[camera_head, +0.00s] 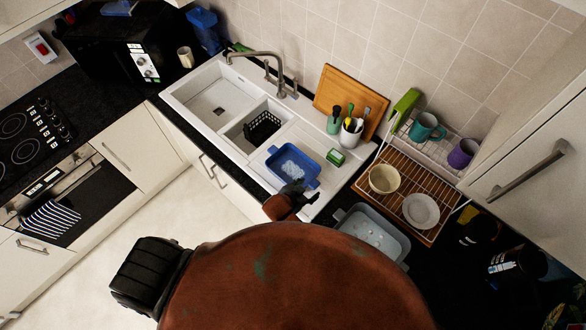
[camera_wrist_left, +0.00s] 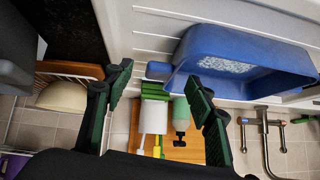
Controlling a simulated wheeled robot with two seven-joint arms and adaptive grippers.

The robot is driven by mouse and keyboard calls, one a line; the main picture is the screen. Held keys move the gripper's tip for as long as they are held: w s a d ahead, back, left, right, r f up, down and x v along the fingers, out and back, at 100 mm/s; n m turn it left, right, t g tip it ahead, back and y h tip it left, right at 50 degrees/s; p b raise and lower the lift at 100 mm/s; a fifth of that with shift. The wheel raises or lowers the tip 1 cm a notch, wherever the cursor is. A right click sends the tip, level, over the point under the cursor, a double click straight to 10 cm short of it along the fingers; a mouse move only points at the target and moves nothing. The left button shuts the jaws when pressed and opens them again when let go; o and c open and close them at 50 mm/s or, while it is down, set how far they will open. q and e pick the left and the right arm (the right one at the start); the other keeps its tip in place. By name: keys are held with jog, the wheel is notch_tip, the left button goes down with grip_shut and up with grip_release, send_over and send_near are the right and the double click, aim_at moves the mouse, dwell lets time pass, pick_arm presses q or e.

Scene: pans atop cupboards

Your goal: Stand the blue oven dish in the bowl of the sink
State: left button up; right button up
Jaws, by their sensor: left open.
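The blue oven dish (camera_head: 309,180) rests on the white drainer of the sink (camera_head: 180,96), right of the bowls, with pale marks inside. It also shows in the left wrist view (camera_wrist_left: 240,52), where its short end handle (camera_wrist_left: 158,71) lies in line with the gap between the fingers. My left gripper (camera_head: 291,187) is at the dish's near edge; in the wrist view it (camera_wrist_left: 161,76) is open with nothing clamped. Whether a finger touches the dish I cannot tell. The large bowl (camera_head: 212,95) of the sink looks empty. My right gripper is not in view.
A black basket (camera_head: 262,127) sits in the small bowl. The tap (camera_head: 262,58) arches behind the bowls. A green sponge (camera_head: 335,156), utensil pot (camera_head: 351,132) and wooden board (camera_head: 350,97) stand beyond the dish. A dish rack (camera_head: 407,190) and grey tub (camera_head: 372,235) are at right.

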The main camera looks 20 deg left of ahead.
aim_at(312, 185)
pick_arm(q)
jog(key=shift+p+x, duration=0.8)
jog(key=shift+x, duration=2.05)
jog(key=shift+r, duration=0.1)
jog(key=shift+a, duration=0.1)
grip_shut()
jog(key=shift+w+r, duration=0.1)
